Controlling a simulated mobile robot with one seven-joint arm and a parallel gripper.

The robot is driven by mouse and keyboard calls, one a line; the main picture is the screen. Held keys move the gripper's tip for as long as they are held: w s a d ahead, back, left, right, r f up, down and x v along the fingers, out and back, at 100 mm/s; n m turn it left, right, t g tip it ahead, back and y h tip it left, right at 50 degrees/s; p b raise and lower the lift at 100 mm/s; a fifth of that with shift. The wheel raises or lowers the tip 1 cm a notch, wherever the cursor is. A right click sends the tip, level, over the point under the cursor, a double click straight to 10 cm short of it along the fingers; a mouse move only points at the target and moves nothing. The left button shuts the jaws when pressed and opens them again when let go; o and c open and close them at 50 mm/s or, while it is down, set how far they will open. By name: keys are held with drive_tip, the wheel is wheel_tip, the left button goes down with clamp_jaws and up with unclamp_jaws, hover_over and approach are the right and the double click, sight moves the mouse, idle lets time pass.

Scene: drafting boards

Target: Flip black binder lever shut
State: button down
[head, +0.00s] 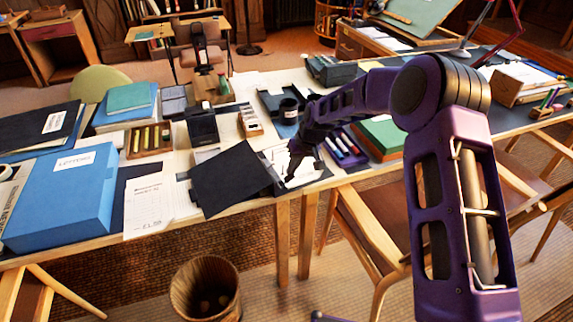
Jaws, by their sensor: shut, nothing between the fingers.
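The black binder (235,180) lies open at the front edge of the table, its dark cover spread to the left. Its right side shows white paper (305,174). My gripper (293,174) is over this right side, pointing down, with its fingers close together and nothing visible between them. The lever is hidden or too small to make out under my gripper. I cannot tell whether the fingers touch the binder.
Right of my gripper are a tray of markers (345,148) and a green-topped box (383,136). Left are loose papers (150,205) and a blue box file (60,200). A wooden chair (375,225) and a waste bin (205,289) stand in front.

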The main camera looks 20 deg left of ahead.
drive_tip(key=shift+w+d+f+g+y+b, duration=0.35)
drive_tip(key=shift+w+d+f+g+y, duration=0.15)
drive_tip(key=shift+d+f+g+y, duration=0.25)
drive_tip(key=shift+a+r, duration=0.25)
drive_tip(key=shift+r, duration=0.1)
drive_tip(key=shift+s, duration=0.1)
drive_tip(key=shift+s+a+f, duration=0.15)
drive_tip(key=shift+s+a, duration=0.35)
drive_tip(key=shift+a, duration=0.1)
